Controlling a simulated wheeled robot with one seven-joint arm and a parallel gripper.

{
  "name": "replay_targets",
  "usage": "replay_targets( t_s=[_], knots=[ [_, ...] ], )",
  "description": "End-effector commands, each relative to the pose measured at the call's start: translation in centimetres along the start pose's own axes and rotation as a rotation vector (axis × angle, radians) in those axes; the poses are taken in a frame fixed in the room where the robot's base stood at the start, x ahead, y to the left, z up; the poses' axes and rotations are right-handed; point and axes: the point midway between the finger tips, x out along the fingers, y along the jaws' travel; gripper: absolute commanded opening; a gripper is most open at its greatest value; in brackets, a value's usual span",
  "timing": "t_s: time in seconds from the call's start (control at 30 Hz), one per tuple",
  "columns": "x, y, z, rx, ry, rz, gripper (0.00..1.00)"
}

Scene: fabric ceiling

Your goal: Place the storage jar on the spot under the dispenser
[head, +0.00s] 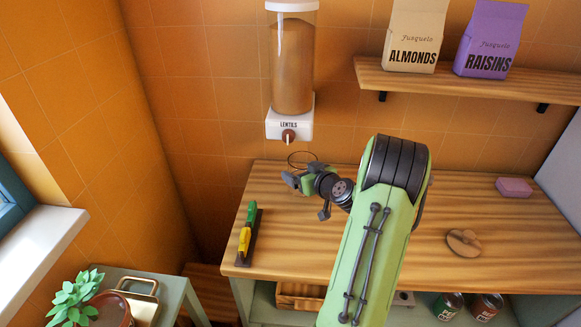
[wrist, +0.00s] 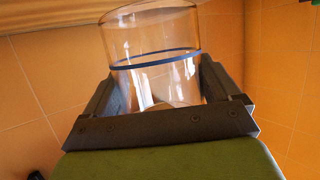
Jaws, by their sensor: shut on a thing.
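The storage jar (wrist: 150,30) is clear glass with a dark blue band, seen close up in the wrist view. It stands between the two grey fingers of my gripper (wrist: 160,92), which is shut on it. In the head view my gripper (head: 302,181) is near the back left of the counter, a little below the dispenser in the picture. A thin dark ring (head: 302,159) shows just behind it; I cannot tell whether it is the jar's band or a mark. The lentils dispenser (head: 291,65) hangs on the tiled wall. Whether the jar touches the counter is not clear.
The wooden counter (head: 350,247) holds a rack with green and yellow items (head: 246,236) at left, a round wooden lid (head: 464,242) and a pink block (head: 514,187) at right. A shelf (head: 460,84) carries almonds and raisins bags. Free wood lies right of my arm.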

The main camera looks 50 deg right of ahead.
Motion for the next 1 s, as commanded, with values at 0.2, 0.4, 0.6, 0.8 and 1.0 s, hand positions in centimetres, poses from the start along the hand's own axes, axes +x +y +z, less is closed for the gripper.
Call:
replay_targets(
  t_s=[0.2, 0.4, 0.6, 0.8, 1.0],
  knots=[
    [4.7, 0.0, -1.9, -0.001, 0.003, -0.001, 0.50],
    [6.7, 0.1, -1.7, 0.005, -0.001, 0.001, 0.50],
    [7.6, 0.0, 1.1, 0.002, 0.001, 0.001, 0.50],
    [7.5, 0.0, 1.1, 0.000, 0.001, 0.002, 0.50],
    [7.6, 0.0, 1.3, 0.001, -0.001, 0.002, 1.00]
  ],
)
